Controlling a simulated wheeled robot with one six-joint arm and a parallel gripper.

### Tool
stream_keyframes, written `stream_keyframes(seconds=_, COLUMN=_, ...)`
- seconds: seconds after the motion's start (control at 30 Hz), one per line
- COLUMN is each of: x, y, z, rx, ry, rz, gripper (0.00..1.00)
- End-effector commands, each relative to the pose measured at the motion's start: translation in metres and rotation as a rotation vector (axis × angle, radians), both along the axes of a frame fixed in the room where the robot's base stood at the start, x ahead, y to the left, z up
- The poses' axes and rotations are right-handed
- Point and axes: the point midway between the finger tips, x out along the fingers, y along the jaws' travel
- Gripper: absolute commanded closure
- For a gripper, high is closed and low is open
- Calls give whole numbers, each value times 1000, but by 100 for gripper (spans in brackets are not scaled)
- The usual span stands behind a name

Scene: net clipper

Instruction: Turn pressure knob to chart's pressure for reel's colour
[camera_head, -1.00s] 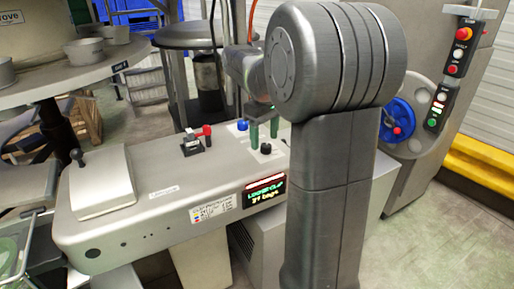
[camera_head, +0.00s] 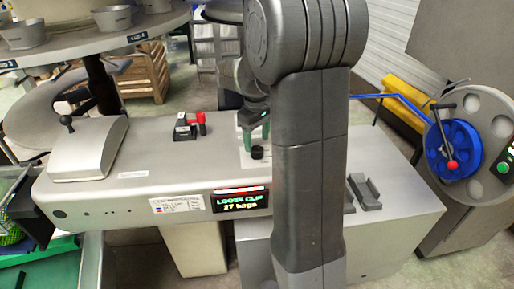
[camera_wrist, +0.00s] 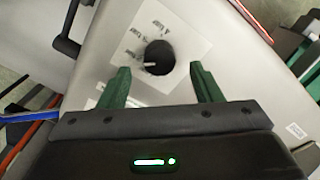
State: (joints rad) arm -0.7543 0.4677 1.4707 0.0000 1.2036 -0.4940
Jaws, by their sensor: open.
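The black pressure knob (camera_wrist: 159,58) sits on a pale label plate on the grey machine top, with a light pointer mark on it. In the head view the knob (camera_head: 258,153) is just below my gripper's green fingers. My gripper (camera_wrist: 158,85) is open, its two fingers on either side of and short of the knob, not touching it. The chart (camera_head: 177,204) is on the machine's front face, its text too small to read. The reel (camera_head: 453,148) at the right is blue with a red-knobbed handle.
A display (camera_head: 240,201) reads "LOOSE CLIP 27 bags". A round table (camera_head: 80,48) with metal bowls stands at the back left.

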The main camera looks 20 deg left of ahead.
Motion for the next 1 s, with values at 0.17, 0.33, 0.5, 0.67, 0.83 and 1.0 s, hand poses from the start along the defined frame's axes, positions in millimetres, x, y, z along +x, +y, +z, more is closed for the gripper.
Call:
stream_keyframes(seconds=0.17, x=0, y=0, z=-27, rx=-3, ry=2, rz=0, gripper=41)
stream_keyframes(seconds=0.33, x=0, y=0, z=-38, rx=-1, ry=0, rz=0, gripper=41)
stream_keyframes(seconds=0.5, x=0, y=0, z=-39, rx=1, ry=0, rz=0, gripper=41)
stream_keyframes(seconds=0.67, x=0, y=0, z=-39, rx=0, ry=0, rz=0, gripper=49)
stream_keyframes(seconds=0.83, x=0, y=0, z=-39, rx=0, ry=0, rz=0, gripper=83)
stream_keyframes(seconds=1.0, x=0, y=0, z=-39, rx=0, ry=0, rz=-3, gripper=86)
